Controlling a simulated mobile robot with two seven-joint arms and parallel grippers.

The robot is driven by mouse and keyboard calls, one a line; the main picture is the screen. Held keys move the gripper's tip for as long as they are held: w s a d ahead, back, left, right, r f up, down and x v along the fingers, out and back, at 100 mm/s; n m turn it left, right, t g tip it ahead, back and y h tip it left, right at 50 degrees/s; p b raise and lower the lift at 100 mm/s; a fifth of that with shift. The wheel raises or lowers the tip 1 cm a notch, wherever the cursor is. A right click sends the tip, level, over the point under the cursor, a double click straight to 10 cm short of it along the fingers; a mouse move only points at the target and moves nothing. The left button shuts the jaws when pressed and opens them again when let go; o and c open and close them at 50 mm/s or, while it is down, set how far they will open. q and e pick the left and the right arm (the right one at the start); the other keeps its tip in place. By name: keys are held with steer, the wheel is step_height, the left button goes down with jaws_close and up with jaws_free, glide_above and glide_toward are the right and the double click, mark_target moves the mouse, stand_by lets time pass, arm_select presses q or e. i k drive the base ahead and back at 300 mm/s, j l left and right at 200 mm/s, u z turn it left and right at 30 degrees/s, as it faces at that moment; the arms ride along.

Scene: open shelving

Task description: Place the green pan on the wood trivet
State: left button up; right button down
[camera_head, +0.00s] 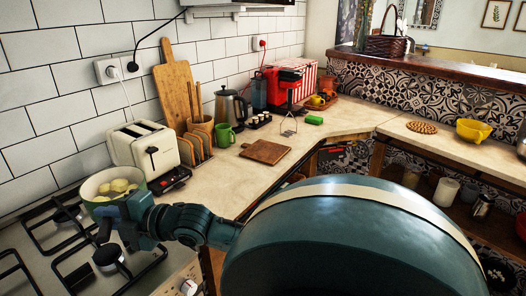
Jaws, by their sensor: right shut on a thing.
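The green pan (97,208) is at the left edge of the counter, over or on the stove. It is pale green with a light inside and holds several round yellowish pieces. My right gripper (106,222) is at the pan's near side, shut on it; the gripper covers the grasped part. I cannot tell whether the pan's base touches the stove. A round brown wood trivet (421,127) lies flat on the right-hand counter, far from the pan, with nothing on it. My left gripper is not in view.
Behind the pan stand a white toaster (145,150), a wooden rack, a green mug (225,135) and a kettle. A cutting board (265,152) lies on the corner counter. A yellow bowl (473,130) stands right of the trivet. The counter left of the trivet is clear.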

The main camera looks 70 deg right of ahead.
mark_target(266, 158)
steer(key=l+z, duration=0.15)
steer(key=l, duration=0.45)
steer(key=l+z, duration=0.1)
steer(key=l, duration=0.45)
steer(key=i+l+z, duration=0.15)
steer(key=l, duration=0.4)
steer(key=l+z, duration=0.15)
steer(key=l, duration=0.45)
steer(key=i, duration=0.05)
